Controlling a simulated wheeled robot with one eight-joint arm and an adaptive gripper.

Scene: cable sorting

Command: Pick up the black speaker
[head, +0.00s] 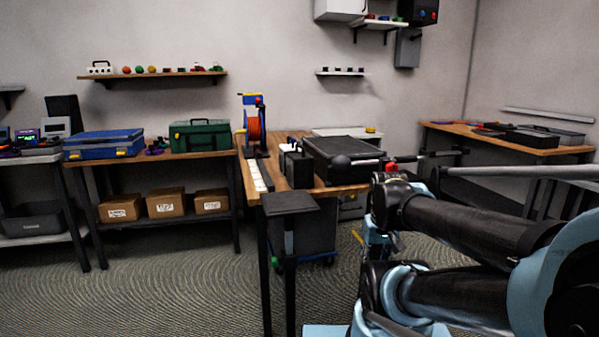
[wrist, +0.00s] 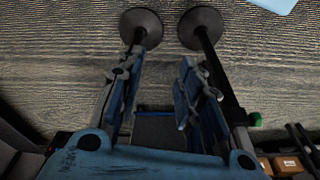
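A black upright box (head: 298,168), which looks like the speaker, stands near the front left of the wooden table in the head view. Its details are too small to be sure. My gripper (wrist: 172,28) shows in the wrist view with its two round dark fingertips well apart. It is open, with nothing between the fingers, and patterned carpet shows behind them. The speaker cannot be made out in the wrist view.
A large black case (head: 346,148) sits right beside the black box. A cable reel (head: 255,130) stands behind it, and a pale strip (head: 257,176) lies along the table's left edge. A flat dark platform (head: 289,202) stands in front. Open carpet (head: 170,290) lies at left.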

